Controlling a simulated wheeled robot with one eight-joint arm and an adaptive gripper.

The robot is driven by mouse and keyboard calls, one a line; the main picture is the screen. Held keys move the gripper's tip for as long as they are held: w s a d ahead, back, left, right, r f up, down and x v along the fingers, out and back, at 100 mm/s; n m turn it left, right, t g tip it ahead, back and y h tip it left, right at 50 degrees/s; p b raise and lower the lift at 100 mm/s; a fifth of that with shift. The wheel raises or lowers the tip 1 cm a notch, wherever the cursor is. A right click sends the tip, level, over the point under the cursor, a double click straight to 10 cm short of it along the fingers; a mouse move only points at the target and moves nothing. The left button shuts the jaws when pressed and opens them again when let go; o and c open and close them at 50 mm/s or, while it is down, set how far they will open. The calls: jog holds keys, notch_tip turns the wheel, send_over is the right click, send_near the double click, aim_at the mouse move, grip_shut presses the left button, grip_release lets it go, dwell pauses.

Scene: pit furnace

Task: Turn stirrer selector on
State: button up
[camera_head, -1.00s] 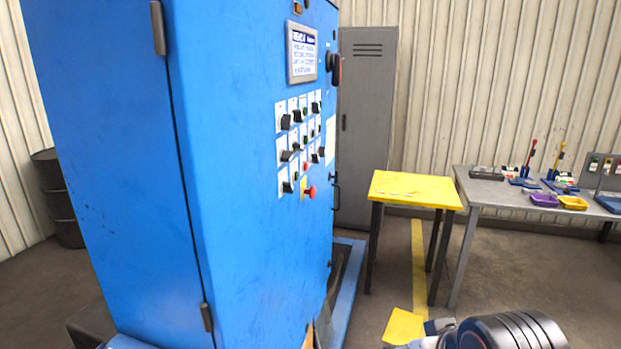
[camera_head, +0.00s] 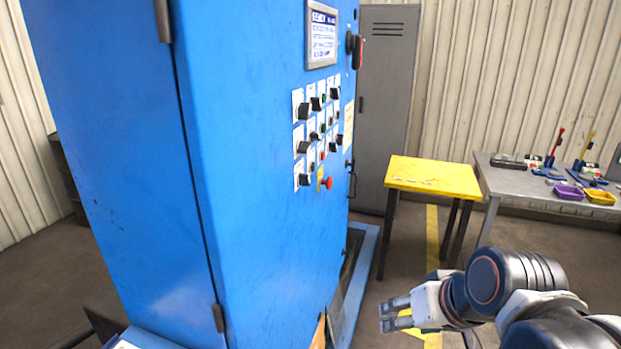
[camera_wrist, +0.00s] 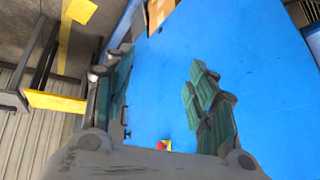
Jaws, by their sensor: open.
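The blue control cabinet (camera_head: 260,230) stands at the left and middle of the head view. Its side face carries a panel of black selector knobs (camera_head: 303,147) with white labels, too small to read, so I cannot tell which one is the stirrer selector. A red emergency button (camera_head: 327,183) sits at the panel's bottom; it also shows in the wrist view (camera_wrist: 162,146). My gripper (camera_head: 388,315) is open and empty, low and to the right of the panel, apart from the cabinet. In the wrist view its two fingers (camera_wrist: 160,88) are spread before the blue face.
A yellow table (camera_head: 435,178) and a grey workbench (camera_head: 500,176) with trays and tools stand at the right. A grey locker (camera_head: 387,100) stands behind the cabinet. A display (camera_head: 321,36) and a red-black switch (camera_head: 356,50) sit above the knobs. Floor between cabinet and tables is open.

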jog(key=w+a+r+g+y+p, duration=0.1)
jog(key=w+a+r+y+p, duration=0.2)
jog(key=w+a, duration=0.3)
jog(key=n+y+p, duration=0.2)
jog(key=y+p, duration=0.2)
jog(key=y, duration=0.8)
send_near(309, 181)
jog(key=shift+t, duration=0.4)
jog(key=b+x, duration=0.1)
jog(key=x, duration=0.8)
jog(key=shift+a+f, duration=0.15)
jog(key=shift+a, duration=0.05)
jog(key=shift+c, duration=0.6)
jog(key=c, duration=0.9)
